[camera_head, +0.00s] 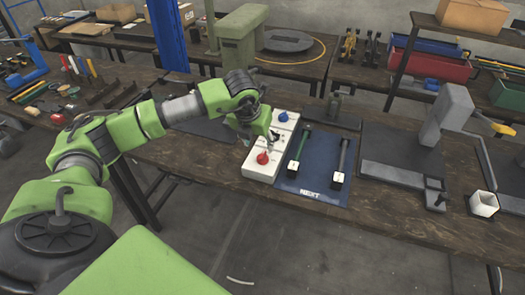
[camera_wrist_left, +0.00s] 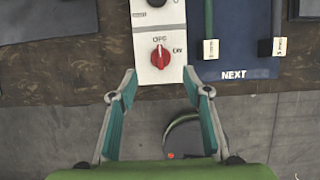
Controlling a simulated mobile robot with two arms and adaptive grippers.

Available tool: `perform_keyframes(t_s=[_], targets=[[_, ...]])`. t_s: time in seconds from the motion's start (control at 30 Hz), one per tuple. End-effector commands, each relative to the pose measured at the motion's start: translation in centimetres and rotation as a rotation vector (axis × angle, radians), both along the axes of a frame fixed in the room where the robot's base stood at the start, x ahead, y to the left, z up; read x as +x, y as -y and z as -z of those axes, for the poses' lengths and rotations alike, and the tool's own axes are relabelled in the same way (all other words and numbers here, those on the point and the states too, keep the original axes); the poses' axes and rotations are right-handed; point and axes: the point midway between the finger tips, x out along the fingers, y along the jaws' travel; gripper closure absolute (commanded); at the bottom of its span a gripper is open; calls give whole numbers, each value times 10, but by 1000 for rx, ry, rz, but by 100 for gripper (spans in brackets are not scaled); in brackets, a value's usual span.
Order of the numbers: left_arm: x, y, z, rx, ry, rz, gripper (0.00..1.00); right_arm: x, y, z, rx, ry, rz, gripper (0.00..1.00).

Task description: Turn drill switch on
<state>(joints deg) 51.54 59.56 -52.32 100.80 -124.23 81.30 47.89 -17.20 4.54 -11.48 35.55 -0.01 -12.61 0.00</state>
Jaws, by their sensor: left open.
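A white switch box (camera_head: 258,173) lies on the wooden bench, and its panel shows in the wrist view (camera_wrist_left: 146,72). Its red rotary knob (camera_head: 263,158) also shows in the wrist view (camera_wrist_left: 160,57); it looks upright, below the OFF label, with ON to its right. A blue knob (camera_head: 284,117) sits farther up the white panels. My left gripper (camera_head: 262,137) is above the panels just behind the red knob in the head view. In the wrist view it (camera_wrist_left: 159,76) is open and empty, fingers either side of the knob's line, apart from it. My right gripper is not in view.
A blue mat (camera_head: 313,178) marked NEXT, with green and grey handled tools, lies right of the switch box. The bench's front edge is close to the box.

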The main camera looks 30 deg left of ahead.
Motion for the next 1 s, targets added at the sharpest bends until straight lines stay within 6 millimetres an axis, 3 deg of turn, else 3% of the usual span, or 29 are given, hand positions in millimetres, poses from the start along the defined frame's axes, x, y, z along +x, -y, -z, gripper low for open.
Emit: perform_keyframes(t_s=[0.2, 0.4, 0.83, 1.0], targets=[[17, -3, 42, -2, -4, -1, 55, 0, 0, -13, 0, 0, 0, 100], [27, -6, 68, -3, -1, 0, 55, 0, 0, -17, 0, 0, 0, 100], [31, -7, 77, -2, 1, 2, 55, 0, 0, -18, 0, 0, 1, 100], [31, -7, 77, -2, 1, 2, 93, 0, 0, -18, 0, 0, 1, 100]])
